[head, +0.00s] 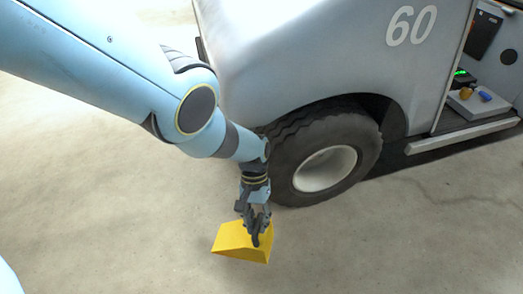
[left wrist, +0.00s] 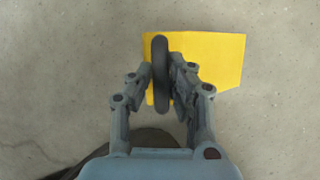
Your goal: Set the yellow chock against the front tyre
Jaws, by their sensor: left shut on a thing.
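The yellow chock (head: 236,243) is a wedge at the floor just in front of the front tyre (head: 294,150), below and left of it in the head view. My left gripper (head: 257,230) reaches down and is shut on the dark loop handle on top of the chock. In the left wrist view the handle (left wrist: 161,73) stands between my fingers, with the yellow chock (left wrist: 212,62) behind it. The tyre's dark edge (left wrist: 140,138) shows at the bottom there. A small gap seems to lie between chock and tyre; I cannot tell whether the chock rests on the floor. My right gripper is not in view.
The grey cart (head: 300,60) marked 60 stands above and right, its open side holding a small panel with coloured knobs (head: 476,97). A low sill (head: 463,135) runs behind the tyre. The concrete floor (head: 100,190) around the chock is clear.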

